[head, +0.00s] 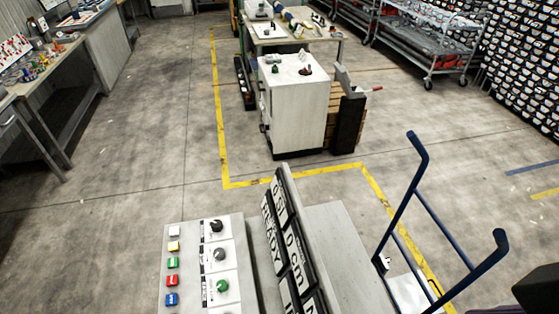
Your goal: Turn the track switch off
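A light grey control panel (193,249) stands at the bottom centre of the head view. Its right side has rotary knobs: a black one (215,226) at the top, a dark grey one (219,254) below it and a green one (222,286) lowest. A column of square push buttons runs down its left side: white, yellow, green, red and blue (171,299). The small labels beside the knobs are too small to read, so I cannot tell which control is the track switch or how it is set.
Black display boards with white lettering (291,242) rise right of the panel. A blue tubular handle (408,198) stands farther right. A white cabinet (293,105) stands beyond yellow floor lines. Workbenches line the left, and a wire cart (430,45) stands back right. The floor left of the panel is clear.

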